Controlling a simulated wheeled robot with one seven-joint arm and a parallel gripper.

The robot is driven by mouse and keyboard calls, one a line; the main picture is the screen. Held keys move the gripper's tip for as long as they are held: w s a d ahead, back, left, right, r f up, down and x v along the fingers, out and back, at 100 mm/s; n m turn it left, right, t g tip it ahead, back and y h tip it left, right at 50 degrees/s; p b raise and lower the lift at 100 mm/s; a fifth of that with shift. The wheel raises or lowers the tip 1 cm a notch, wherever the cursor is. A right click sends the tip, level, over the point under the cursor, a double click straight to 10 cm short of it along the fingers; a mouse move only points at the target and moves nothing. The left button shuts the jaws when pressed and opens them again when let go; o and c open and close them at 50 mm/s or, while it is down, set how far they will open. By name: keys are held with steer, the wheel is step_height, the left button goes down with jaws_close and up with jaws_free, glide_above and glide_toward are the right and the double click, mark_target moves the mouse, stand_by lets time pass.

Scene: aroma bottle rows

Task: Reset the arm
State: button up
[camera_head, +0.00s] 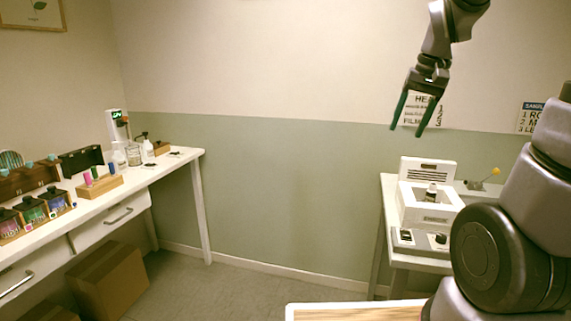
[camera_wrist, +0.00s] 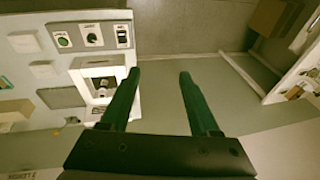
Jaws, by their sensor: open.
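My gripper (camera_head: 409,117) hangs in the air at the upper right of the head view, its two green fingers apart and pointing down. It holds nothing. It is well above and slightly left of the white device on the right table. My arm's large grey joints fill the right side of the head view.
A white device (camera_head: 409,205) with a small dark-topped item inside stands on the right table (camera_head: 388,190). A left counter (camera_head: 150,172) holds bottles, racks and boxes. A cardboard box (camera_head: 108,280) lies below it. Open floor (camera_head: 225,287) lies between the tables.

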steer(key=s+a+r+t, duration=0.2)
steer(key=s, duration=0.4)
steer(key=s+a+r+t, duration=0.2)
steer(key=s+r, duration=0.1)
steer(key=s, duration=0.3)
steer(key=shift+a+r+y, duration=0.2)
steer(key=shift+r+y, duration=0.1)
steer(key=shift+r, duration=0.05)
